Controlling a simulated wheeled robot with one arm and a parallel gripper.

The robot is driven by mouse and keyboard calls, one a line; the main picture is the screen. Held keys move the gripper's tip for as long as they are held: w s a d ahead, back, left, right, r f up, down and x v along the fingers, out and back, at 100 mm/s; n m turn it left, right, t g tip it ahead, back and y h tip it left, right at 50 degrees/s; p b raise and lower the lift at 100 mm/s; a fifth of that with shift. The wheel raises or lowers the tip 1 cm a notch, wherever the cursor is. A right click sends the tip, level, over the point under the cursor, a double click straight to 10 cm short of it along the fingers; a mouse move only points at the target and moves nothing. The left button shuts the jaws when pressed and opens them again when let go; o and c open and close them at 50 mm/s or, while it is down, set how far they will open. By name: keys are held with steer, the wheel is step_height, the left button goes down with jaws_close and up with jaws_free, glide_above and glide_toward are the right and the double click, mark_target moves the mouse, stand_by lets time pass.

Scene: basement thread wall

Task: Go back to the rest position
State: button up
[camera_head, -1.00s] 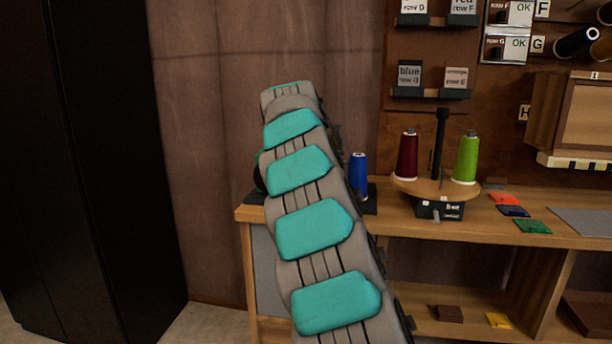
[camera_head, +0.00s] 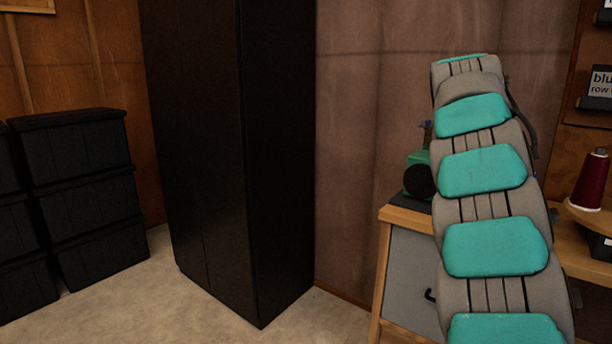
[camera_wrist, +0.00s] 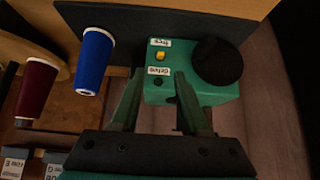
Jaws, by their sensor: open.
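My arm, grey with teal pads, reaches forward over the left end of the workbench (camera_head: 396,214) in the head view and hides my gripper there. In the wrist view my gripper (camera_wrist: 158,98) is open, with nothing seen between its two fingers. A green device (camera_wrist: 210,92) with a black round knob and small labels lies just beyond the fingertips; I cannot tell whether they touch it. The device also shows in the head view (camera_head: 416,158), partly behind my arm.
A blue spool (camera_wrist: 95,62) and a dark red spool (camera_wrist: 36,88) are left of my gripper in the wrist view. In the head view, a tall black cabinet (camera_head: 222,150) and stacked black bins (camera_head: 82,190) stand left. Open floor (camera_head: 130,300) lies in front of them.

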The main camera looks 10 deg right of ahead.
steer(key=s+a+f+n+g+y, duration=0.2)
steer(key=s+a+f, duration=0.5)
steer(key=s+a, duration=0.25)
steer(key=s+a+f+n+g+y, duration=0.1)
steer(key=s+a+f+n+y, duration=0.15)
steer(key=s+a+f, duration=0.6)
steer(key=s+a+f+n+g+y, duration=0.1)
steer(key=s+a+f+n+g, duration=0.15)
steer(key=s+a+f, duration=0.6)
steer(key=s+a+f+n, duration=0.1)
steer(key=s+a+f, duration=0.1)
steer(key=s+a, duration=0.2)
steer(key=s+a+f+n+g, duration=0.1)
steer(key=s+a+f+n, duration=0.1)
steer(key=s, duration=0.8)
steer(key=a+f, duration=0.1)
steer(key=a, duration=0.1)
steer(key=shift+s+a+f, duration=0.2)
steer(key=shift+a, duration=0.2)
steer(key=shift+y, duration=0.25)
